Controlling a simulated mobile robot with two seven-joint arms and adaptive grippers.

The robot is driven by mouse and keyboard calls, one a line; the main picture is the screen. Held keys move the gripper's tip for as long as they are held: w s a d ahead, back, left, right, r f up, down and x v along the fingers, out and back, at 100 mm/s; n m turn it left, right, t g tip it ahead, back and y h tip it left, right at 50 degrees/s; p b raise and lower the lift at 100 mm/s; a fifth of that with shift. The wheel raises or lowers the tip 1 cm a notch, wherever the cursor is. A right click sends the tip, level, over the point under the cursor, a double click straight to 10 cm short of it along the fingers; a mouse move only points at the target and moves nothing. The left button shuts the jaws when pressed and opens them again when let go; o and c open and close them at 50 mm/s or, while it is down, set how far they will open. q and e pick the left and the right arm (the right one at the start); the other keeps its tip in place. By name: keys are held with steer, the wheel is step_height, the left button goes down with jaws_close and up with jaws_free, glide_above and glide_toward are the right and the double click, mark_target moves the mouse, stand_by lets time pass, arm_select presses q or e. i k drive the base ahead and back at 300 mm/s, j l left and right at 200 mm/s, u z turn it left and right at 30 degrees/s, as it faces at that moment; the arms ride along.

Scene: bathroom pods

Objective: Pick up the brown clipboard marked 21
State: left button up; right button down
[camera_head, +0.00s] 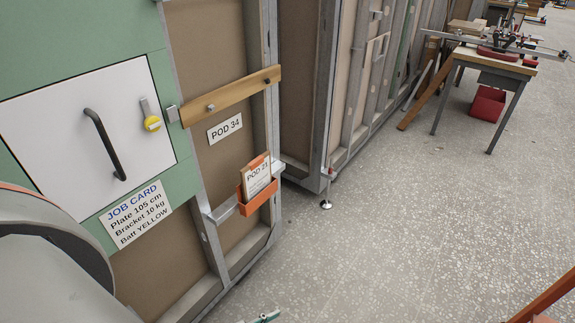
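A small brown clipboard (257,176) with a white sheet stands in an orange holder (258,201) on the pod's frame, near the middle of the view. The sheet reads POD and a number that looks like 21, though it is small and hard to read. The holder's front hides the clipboard's lower part. A large grey rounded part of my own arm fills the lower left corner. Neither gripper can be made out in this view, and nothing touches the clipboard.
Left of the clipboard are a POD 34 sign (225,128), a wooden bar (225,97), a white panel (86,125) with a black handle, and a job card (136,214). A workbench (494,62) and red bin (487,102) stand back right. The speckled floor (400,220) is mostly open.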

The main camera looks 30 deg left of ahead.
mark_target(256, 176)
steer(key=i+u, duration=0.2)
steer(key=i, duration=0.2)
steer(key=i+l+u, duration=0.25)
steer(key=i, duration=0.15)
steer(key=i+l+u, duration=0.2)
steer(key=i, duration=0.2)
steer(key=i+l+u, duration=0.1)
steer(key=i+u, duration=0.25)
steer(key=i+l+u, duration=0.1)
steer(key=u, duration=0.2)
steer(key=i+l+u, duration=0.15)
steer(key=l+u, duration=0.2)
